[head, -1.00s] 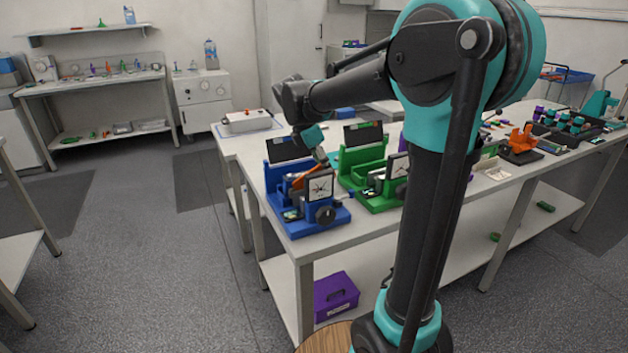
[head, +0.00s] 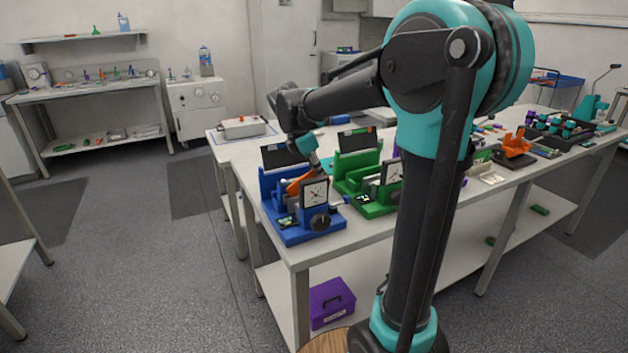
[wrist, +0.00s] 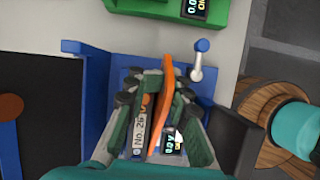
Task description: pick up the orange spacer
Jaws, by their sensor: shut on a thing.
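The orange spacer (wrist: 167,92) is a long, thin upright strip between my gripper's fingers in the wrist view. It also shows as an orange piece in the head view (head: 296,186), behind the dial of the blue fixture (head: 305,237). My gripper (wrist: 162,84) is shut on the spacer, with dark green fingers on both sides of it. The gripper is over the blue fixture, which also shows in the wrist view (wrist: 95,62). Whether the spacer still touches the fixture cannot be told.
A similar green fixture (head: 376,210) stands close by to the right. A white lever (wrist: 197,68) with a blue knob rises beside the fingers. The white bench (head: 288,256) has an open front edge. An orange stand (head: 514,146) is farther right.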

